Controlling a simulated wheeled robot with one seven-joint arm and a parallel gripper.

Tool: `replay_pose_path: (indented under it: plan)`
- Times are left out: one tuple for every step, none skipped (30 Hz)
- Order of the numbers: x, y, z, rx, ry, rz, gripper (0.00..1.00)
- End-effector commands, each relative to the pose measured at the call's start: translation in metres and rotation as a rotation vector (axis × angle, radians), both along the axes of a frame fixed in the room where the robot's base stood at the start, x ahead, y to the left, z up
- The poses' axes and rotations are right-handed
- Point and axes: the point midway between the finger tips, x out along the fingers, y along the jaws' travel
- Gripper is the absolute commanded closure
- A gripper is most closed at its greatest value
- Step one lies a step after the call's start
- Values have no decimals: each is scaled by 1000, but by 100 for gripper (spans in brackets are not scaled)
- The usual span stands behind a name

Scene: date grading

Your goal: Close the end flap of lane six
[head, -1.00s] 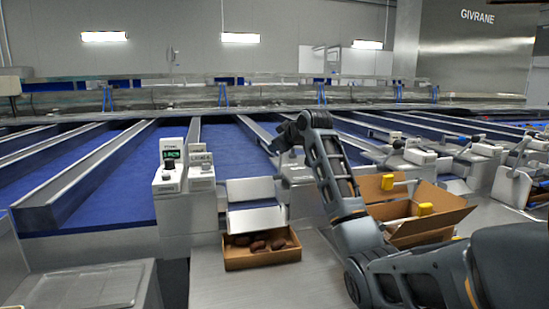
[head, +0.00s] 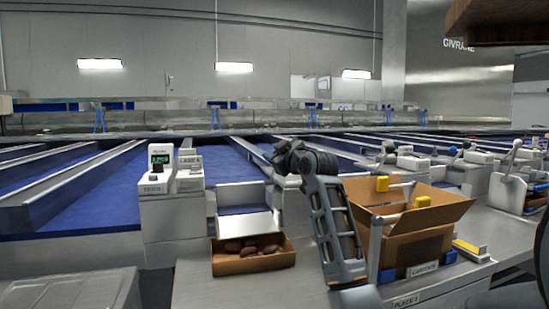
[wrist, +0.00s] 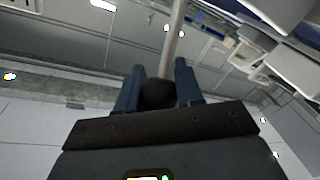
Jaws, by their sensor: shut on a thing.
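My gripper (head: 283,158) is at the end of the lanes in the head view, right of a pale two-panel end piece (head: 245,224) that slopes down over a small carton. This looks like a lane's end flap, but I cannot read its lane number. In the wrist view my gripper (wrist: 158,66) is shut on a dark round knob (wrist: 157,94). A pale rod (wrist: 175,38) runs away from the knob. In the head view the knob is hidden by my gripper.
The small carton (head: 254,265) below the end piece holds several brown dates. A white scale (head: 160,170) stands to the left. A larger open carton (head: 410,247) with yellow-topped parts around it stands right of my arm. Similar lane-end levers (head: 386,148) are farther right.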

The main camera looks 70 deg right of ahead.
Motion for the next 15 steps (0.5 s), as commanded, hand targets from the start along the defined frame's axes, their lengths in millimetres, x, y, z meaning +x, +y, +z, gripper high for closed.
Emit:
replay_pose_path:
  plan:
    - [1,1,0,-1,-1,3,100]
    - [1,1,0,-1,-1,3,100]
    - [1,1,0,0,0,3,100]
    - [1,1,0,0,0,3,100]
    - [1,1,0,0,0,3,100]
    - [1,1,0,0,0,3,100]
    - [1,1,0,0,0,3,100]
    - [1,1,0,0,0,4,100]
    - [1,1,-1,0,0,4,62]
    - [1,1,-1,0,1,3,59]
    - [1,1,-1,0,1,3,56]
    - [1,1,-1,0,1,3,53]
    - [1,1,-1,0,0,2,50]
    - [0,1,-1,0,0,2,47]
    - [0,1,-1,1,1,2,43]
